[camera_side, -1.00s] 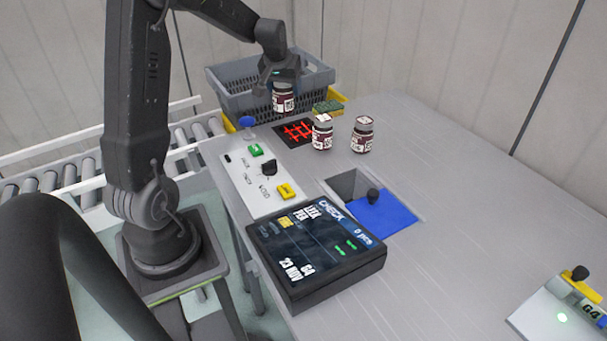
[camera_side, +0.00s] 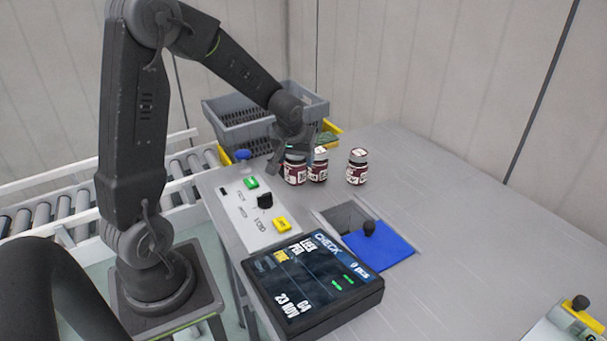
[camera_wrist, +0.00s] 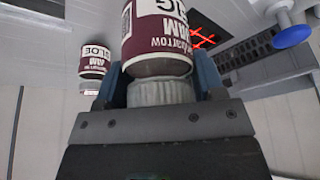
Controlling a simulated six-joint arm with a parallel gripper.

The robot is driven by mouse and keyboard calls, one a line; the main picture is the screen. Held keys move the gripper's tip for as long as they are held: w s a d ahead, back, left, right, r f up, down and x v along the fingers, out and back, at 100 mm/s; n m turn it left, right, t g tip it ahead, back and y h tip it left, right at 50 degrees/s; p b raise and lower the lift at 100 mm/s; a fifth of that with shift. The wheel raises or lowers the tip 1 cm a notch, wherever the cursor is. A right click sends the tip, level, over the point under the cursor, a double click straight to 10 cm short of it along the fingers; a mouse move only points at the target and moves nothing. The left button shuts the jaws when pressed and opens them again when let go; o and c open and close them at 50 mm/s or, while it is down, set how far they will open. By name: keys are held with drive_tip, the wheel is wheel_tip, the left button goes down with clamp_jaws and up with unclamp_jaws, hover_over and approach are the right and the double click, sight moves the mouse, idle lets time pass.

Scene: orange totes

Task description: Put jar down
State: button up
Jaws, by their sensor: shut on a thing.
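My gripper (camera_side: 292,148) is shut on a jar (camera_side: 295,172) with a dark red and white label. In the wrist view the jar (camera_wrist: 158,35) is between the two blue fingers (camera_wrist: 160,85), its ribbed white lid towards my palm. In the side view the held jar is at table level or just above it; I cannot tell if it touches. A second jar (camera_side: 319,166) stands close to its right, and a third jar (camera_side: 357,168) farther right. One standing jar shows at the left of the wrist view (camera_wrist: 95,60).
A grey crate (camera_side: 222,112) stands behind. The red-marked black pad shows in the wrist view (camera_wrist: 203,38). In front are a button panel (camera_side: 258,218), a screen box (camera_side: 312,290) and an opening with a blue cover (camera_side: 380,245).

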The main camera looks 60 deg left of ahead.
sight(304, 174)
drive_tip(key=shift+w+d+f, duration=0.45)
drive_tip(key=shift+w+d, duration=0.05)
drive_tip(key=shift+w, duration=0.15)
drive_tip(key=shift+f, duration=2)
drive_tip(key=shift+f, duration=0.15)
drive_tip(key=o, duration=1.2)
drive_tip(key=shift+c, duration=0.2)
drive_tip(key=v, duration=1.2)
drive_tip(key=s+d+r+m+t+h, duration=0.1)
drive_tip(key=s+d+r+m, duration=0.2)
drive_tip(key=s+d, duration=0.5)
drive_tip(key=s+d+r+m+t+h, duration=0.1)
drive_tip(key=s+d+r+m+h, duration=0.1)
drive_tip(key=s+d+r+m, duration=0.2)
drive_tip(key=s+d+m, duration=0.2)
drive_tip(key=s+d, duration=0.2)
drive_tip(key=shift+d+r, duration=0.3)
drive_tip(key=shift+d, duration=0.1)
